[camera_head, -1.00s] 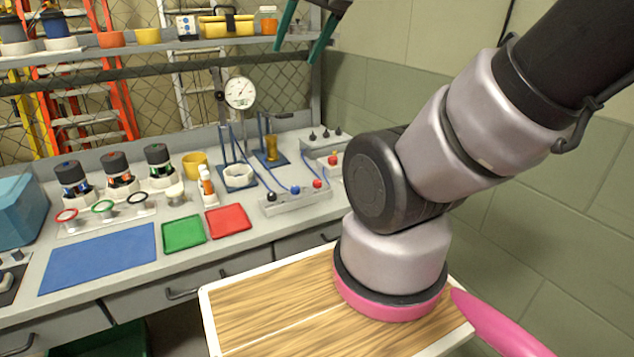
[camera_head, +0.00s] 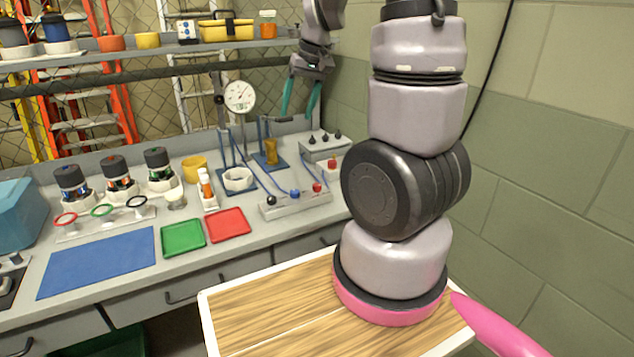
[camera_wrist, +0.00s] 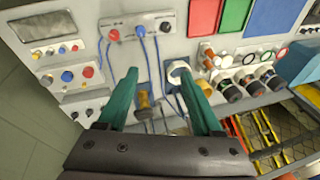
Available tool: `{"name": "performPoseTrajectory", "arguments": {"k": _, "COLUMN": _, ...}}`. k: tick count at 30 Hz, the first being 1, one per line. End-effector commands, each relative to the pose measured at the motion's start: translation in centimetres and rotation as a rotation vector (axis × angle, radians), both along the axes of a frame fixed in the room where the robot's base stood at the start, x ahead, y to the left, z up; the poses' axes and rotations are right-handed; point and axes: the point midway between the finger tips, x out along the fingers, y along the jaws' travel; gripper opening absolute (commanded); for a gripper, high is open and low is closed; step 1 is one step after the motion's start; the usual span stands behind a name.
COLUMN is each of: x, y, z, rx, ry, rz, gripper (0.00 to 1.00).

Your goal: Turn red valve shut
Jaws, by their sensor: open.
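The red valve shows as a small red ring handle (camera_head: 66,217) at the left end of a low pale rack on the bench, beside a green and a black ring. In the wrist view the red ring (camera_wrist: 268,55) is small, on the right. My gripper (camera_head: 298,112) hangs above the back right of the bench, fingers pointing down, far to the right of the valve. In the wrist view its green fingers (camera_wrist: 158,72) are spread apart with nothing held between them. The valve's exact setting is too small to tell.
Several dark-capped bottles (camera_head: 114,176) stand right behind the rings. A dial gauge on a stand (camera_head: 240,95) and a brass cylinder (camera_head: 271,150) stand between gripper and valve. A shelf (camera_head: 140,52) runs above. A blue mat (camera_head: 97,262) lies bare in front.

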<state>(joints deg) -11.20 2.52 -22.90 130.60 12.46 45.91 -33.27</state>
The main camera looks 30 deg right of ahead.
Motion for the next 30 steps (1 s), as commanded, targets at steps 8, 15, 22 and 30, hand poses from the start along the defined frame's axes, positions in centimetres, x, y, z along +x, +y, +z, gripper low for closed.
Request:
{"name": "performPoseTrajectory", "arguments": {"k": 8, "x": 3.2, "y": -4.6, "z": -10.2, "rx": -0.145, "ry": 0.143, "rz": 0.109, "gripper": 0.67}}
{"name": "performPoseTrajectory", "arguments": {"k": 15, "x": 3.9, "y": -7.0, "z": -14.1, "rx": -0.223, "ry": 0.199, "rz": 0.171, "gripper": 0.67}}
{"name": "performPoseTrajectory", "arguments": {"k": 22, "x": 3.9, "y": -7.3, "z": -16.3, "rx": -0.23, "ry": 0.207, "rz": 0.177, "gripper": 0.67}}
{"name": "performPoseTrajectory", "arguments": {"k": 30, "x": 3.8, "y": -7.3, "z": -21.4, "rx": -0.229, "ry": 0.207, "rz": 0.175, "gripper": 0.67}}
